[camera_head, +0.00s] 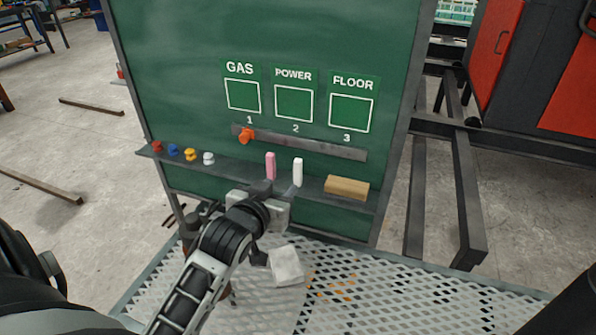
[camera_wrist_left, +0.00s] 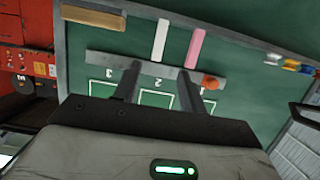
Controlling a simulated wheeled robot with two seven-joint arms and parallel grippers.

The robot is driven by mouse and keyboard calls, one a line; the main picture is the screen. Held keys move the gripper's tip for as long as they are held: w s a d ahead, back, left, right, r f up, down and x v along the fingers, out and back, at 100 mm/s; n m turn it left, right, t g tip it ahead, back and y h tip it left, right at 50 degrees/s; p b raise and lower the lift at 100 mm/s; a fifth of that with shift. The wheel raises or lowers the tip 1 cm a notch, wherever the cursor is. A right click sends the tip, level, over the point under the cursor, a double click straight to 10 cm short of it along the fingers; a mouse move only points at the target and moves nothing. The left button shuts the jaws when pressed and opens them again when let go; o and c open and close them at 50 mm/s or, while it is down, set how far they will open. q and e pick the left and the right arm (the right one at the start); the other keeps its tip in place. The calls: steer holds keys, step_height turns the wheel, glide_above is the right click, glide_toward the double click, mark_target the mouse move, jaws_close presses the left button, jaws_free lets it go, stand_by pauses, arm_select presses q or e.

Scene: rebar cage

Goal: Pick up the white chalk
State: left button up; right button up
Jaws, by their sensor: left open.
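The white chalk (camera_head: 298,172) stands upright on the grey ledge (camera_head: 232,171) of the green board. It also shows in the left wrist view (camera_wrist_left: 160,42), beyond the space between my fingers. A pink chalk (camera_head: 270,165) stands just left of it in the head view. My left gripper (camera_head: 277,189) is open in front of the ledge, its fingertips just below the two chalks in the head picture. In the left wrist view the gripper (camera_wrist_left: 158,70) has nothing between its fingers; I cannot tell the exact gap to the chalk. My right gripper is not in view.
A wooden block (camera_head: 346,187) lies on the ledge to the right. Several small coloured knobs (camera_head: 190,154) sit at the left end. An orange slider (camera_head: 246,135) is on the strip above. A white mesh platform (camera_head: 420,297) lies below the board.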

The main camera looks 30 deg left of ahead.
mark_target(297, 172)
arm_select(q)
steer(key=x, duration=1.2)
steer(key=shift+w+d+f, duration=0.1)
steer(key=shift+w+f, duration=0.05)
steer(key=shift+w, duration=0.1)
jaws_close()
